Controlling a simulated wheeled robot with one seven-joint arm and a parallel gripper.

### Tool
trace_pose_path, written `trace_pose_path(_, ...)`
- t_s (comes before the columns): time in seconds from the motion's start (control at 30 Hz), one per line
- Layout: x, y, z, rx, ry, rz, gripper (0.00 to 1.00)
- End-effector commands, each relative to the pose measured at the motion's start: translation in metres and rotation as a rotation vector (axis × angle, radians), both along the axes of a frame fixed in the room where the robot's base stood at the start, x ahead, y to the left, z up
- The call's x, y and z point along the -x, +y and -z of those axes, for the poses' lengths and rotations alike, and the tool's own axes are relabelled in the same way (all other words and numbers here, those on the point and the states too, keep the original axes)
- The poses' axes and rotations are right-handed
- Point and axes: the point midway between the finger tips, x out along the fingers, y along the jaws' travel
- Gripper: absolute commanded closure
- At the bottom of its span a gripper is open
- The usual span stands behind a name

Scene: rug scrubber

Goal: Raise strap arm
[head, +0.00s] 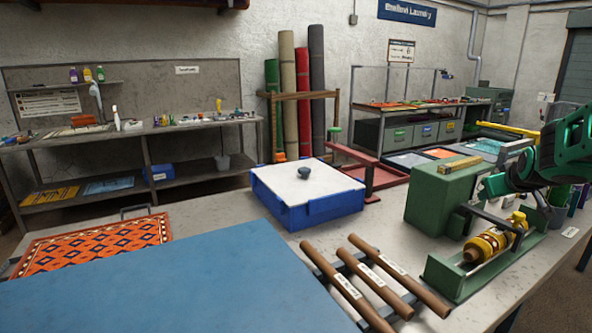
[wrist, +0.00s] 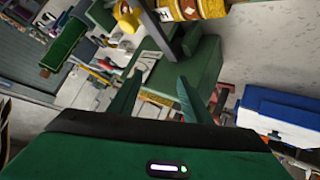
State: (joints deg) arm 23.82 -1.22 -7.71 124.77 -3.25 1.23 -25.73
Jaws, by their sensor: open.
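A dark bar (head: 488,217), which looks like the strap arm, slants low across a yellow cylinder (head: 487,245) lying in a green cradle (head: 455,277) at the right of the table. A yellow knob (head: 518,219) is at its near end. My gripper (head: 487,187) is above and behind the cradle, beside a green box (head: 436,203). In the wrist view my gripper (wrist: 159,78) has its two green fingers spread with nothing between them. The dark bar (wrist: 168,38) and yellow knob (wrist: 127,16) show beyond the fingertips, apart from them.
A blue box with a white lid (head: 305,205) stands mid-table. A patterned rug (head: 95,245) and blue sheet (head: 170,285) cover the left. A grey cup (head: 553,212) stands right of the cradle.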

Motion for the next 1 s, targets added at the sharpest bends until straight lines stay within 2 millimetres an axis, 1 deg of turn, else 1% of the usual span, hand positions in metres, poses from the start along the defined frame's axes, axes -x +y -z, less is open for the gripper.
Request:
trace_pose_path(0.03,0.026,0.015,0.008,-0.052,0.049,0.022,0.56)
trace_pose_path(0.07,0.041,0.023,0.015,-0.088,0.084,0.038,0.56)
trace_pose_path(0.1,0.064,0.034,0.025,-0.135,0.130,0.063,0.56)
trace_pose_path(0.17,0.097,0.052,0.039,-0.204,0.199,0.101,0.56)
trace_pose_path(0.2,0.119,0.062,0.047,-0.248,0.244,0.127,0.56)
trace_pose_path(0.27,0.153,0.079,0.059,-0.311,0.310,0.168,0.56)
trace_pose_path(0.3,0.175,0.090,0.066,-0.352,0.353,0.196,0.56)
trace_pose_path(0.37,0.209,0.107,0.076,-0.410,0.419,0.238,0.56)
trace_pose_path(0.4,0.231,0.118,0.082,-0.448,0.462,0.266,0.56)
trace_pose_path(0.47,0.262,0.134,0.091,-0.498,0.524,0.307,0.56)
trace_pose_path(0.5,0.281,0.144,0.095,-0.529,0.560,0.334,0.56)
trace_pose_path(0.6,0.320,0.163,0.103,-0.588,0.639,0.388,0.56)
trace_pose_path(0.7,0.346,0.176,0.108,-0.627,0.693,0.426,0.56)
trace_pose_path(0.8,0.359,0.182,0.110,-0.645,0.721,0.445,0.56)
trace_pose_path(0.97,0.362,0.184,0.110,-0.649,0.728,0.450,0.56)
trace_pose_path(1.0,0.362,0.184,0.110,-0.649,0.728,0.450,0.60)
